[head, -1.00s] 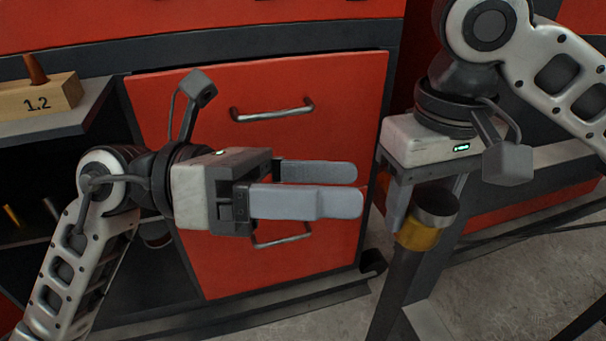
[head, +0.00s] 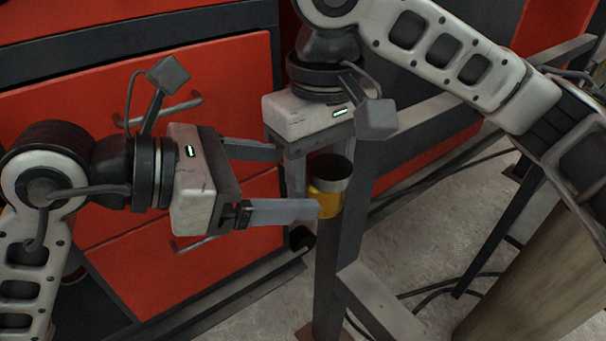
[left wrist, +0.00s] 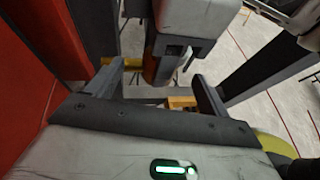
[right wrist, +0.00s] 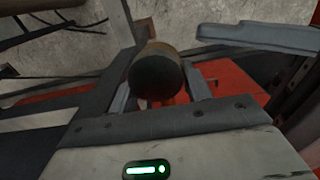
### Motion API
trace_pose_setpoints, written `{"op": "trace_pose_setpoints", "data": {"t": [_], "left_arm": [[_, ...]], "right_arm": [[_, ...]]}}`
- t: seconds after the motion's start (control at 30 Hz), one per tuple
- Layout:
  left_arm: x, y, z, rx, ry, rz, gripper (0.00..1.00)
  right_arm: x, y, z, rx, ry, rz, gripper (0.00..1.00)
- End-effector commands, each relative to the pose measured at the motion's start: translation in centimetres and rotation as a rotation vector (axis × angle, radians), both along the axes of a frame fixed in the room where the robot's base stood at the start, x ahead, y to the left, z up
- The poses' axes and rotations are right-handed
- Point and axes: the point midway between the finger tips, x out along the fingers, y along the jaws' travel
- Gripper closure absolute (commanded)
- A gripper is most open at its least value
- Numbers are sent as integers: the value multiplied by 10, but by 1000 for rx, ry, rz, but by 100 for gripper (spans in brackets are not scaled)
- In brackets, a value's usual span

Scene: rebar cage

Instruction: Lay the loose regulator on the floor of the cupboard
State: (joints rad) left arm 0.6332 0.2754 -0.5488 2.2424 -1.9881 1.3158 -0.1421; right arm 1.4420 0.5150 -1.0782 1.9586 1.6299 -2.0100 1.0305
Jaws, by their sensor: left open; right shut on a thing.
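The loose regulator, a cylinder with a dark cap, grey band and yellow body (head: 328,200), is held upright in my right gripper (head: 316,168), which points down with its fingers around it. The right wrist view shows its dark end (right wrist: 157,75) between the fingers. My left gripper (head: 300,180) is open and level, pointing right, its fingertips close to the regulator's sides. I cannot tell whether they touch it. In the left wrist view, the orange body (left wrist: 152,72) is between the open fingers. The cupboard's floor is not clearly visible; red fronts (head: 110,120) with handles stand behind my left arm.
A dark steel post (head: 335,260) rises just below the regulator, with a rail running right. Cables (head: 430,290) lie on the concrete floor. A wooden cylinder (head: 550,260) stands at the right. Open floor shows between the rails.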

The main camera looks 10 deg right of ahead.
Motion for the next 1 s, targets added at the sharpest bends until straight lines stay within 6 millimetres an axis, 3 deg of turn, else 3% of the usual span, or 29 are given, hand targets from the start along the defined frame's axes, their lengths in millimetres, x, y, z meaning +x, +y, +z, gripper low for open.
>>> {"op": "trace_pose_setpoints", "data": {"t": [0.23, 0.63, 0.67, 0.9, 0.93, 0.97, 1.0], "left_arm": [[5, -29, -12, 0, 2, -1, 20], [6, -36, -18, 7, 7, -1, 20], [6, -36, -18, 8, 7, -1, 26], [7, -35, -19, 10, 10, 1, 92], [7, -35, -19, 10, 10, 2, 100], [8, -35, -19, 11, 11, 3, 100], [8, -35, -16, 3, 4, 5, 100]], "right_arm": [[0, 0, 2, 2, -3, 0, 100], [1, 1, 3, 5, -8, 1, 100], [1, 1, 3, 5, -8, 0, 100], [1, 0, 4, 5, -9, -2, 100], [1, 0, 4, 5, -9, -2, 100], [1, 0, 4, 5, -9, -2, 100], [1, 0, 4, 4, -9, -2, 40]]}}
